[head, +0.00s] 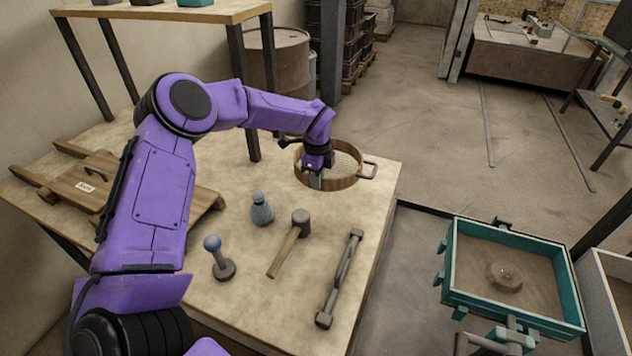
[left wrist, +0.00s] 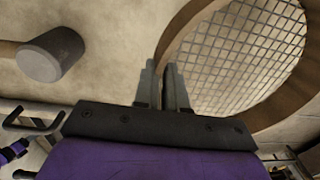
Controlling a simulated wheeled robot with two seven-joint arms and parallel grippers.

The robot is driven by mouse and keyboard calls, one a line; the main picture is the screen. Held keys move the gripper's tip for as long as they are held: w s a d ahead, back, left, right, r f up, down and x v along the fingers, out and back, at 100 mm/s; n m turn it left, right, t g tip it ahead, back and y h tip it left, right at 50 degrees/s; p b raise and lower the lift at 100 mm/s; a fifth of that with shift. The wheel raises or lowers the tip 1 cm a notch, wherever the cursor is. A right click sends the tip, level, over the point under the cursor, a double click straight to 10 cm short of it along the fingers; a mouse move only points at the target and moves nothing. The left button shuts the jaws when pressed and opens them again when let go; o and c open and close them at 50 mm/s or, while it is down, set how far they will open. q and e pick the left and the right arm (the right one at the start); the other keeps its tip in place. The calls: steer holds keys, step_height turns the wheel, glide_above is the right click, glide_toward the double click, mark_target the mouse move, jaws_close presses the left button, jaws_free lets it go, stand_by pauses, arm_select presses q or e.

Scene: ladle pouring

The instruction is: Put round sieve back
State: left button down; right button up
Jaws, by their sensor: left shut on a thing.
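The round sieve (head: 343,183) has a wooden rim, a wire mesh and a side handle. It is at the far right part of the table in the head view; I cannot tell whether it rests on the top or hangs just above it. My left gripper (head: 316,182) is shut on the near-left part of its rim. In the left wrist view the closed fingers (left wrist: 164,85) meet the wooden rim of the sieve (left wrist: 190,25), and the mesh fills the upper right. My right gripper is not in view.
On the table (head: 300,285) lie a mallet (head: 287,246), a rammer-like bar (head: 341,275), a blue bottle-shaped item (head: 262,210) and a blue-knobbed tool (head: 217,257). A wooden board (head: 85,185) is at left. A teal sand-filled frame (head: 510,315) stands right of the table.

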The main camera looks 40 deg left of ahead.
arm_select(q)
steer(key=f, duration=0.3)
steer(key=shift+w+a+f+p, duration=0.15)
steer(key=shift+a+f+p, duration=0.15)
steer(key=shift+a+p, duration=0.05)
steer(key=shift+f, duration=0.3)
steer(key=c, duration=1.2)
jaws_free()
steer(key=shift+r, duration=0.4)
steer(key=r, duration=0.3)
steer(key=r+b, duration=0.1)
steer(key=r, duration=0.3)
steer(key=r+b, duration=0.1)
steer(key=r, duration=0.3)
steer(key=shift+s+d+r, duration=0.1)
steer(key=shift+s+r, duration=0.15)
